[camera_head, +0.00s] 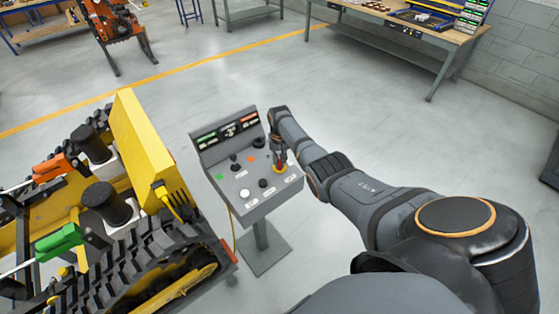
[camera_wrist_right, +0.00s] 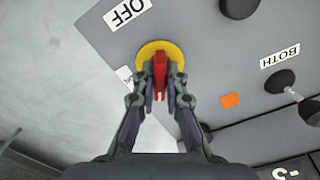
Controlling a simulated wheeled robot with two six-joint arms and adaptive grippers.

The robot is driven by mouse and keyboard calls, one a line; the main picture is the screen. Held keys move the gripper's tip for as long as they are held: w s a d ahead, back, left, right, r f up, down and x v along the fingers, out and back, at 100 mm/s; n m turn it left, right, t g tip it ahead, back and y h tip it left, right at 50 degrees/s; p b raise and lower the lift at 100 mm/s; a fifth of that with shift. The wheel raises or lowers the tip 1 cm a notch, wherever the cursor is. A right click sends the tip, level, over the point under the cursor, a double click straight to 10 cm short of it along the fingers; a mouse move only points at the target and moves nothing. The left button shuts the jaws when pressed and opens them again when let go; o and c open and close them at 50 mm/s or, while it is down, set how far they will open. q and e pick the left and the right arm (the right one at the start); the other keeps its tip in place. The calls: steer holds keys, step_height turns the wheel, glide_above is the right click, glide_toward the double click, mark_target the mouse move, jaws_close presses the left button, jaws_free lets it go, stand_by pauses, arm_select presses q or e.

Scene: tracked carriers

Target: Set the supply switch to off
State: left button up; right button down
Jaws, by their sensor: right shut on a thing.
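The supply switch is a red handle (camera_wrist_right: 161,76) on a yellow round plate (camera_wrist_right: 150,48), at the right side of the grey control panel (camera_head: 240,180). My right gripper (camera_wrist_right: 162,88) is shut on the red handle, its fingers on both sides. In the head view my right gripper (camera_head: 279,160) reaches down to the panel and partly hides the switch. In the wrist view an OFF label (camera_wrist_right: 127,12) is beside the plate, and another small label (camera_wrist_right: 125,76) is partly hidden by a finger. The handle runs nearly upright in that view. My left gripper is not in view.
Black knobs, such as one by the BOTH label (camera_wrist_right: 280,81), and an orange square (camera_wrist_right: 230,99) are near the switch. A yellow tracked carrier (camera_head: 140,145) stands close left of the panel. A workbench (camera_head: 400,25) is at the back; open floor lies between.

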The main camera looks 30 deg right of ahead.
steer(key=n, duration=0.5)
steer(key=shift+n, duration=0.4)
stand_by(0.4)
steer(key=c, duration=1.4)
jaws_free()
steer(key=shift+r, duration=0.1)
steer(key=shift+r, duration=0.25)
step_height(320, 180, up, 11)
steer(key=shift+r, duration=0.2)
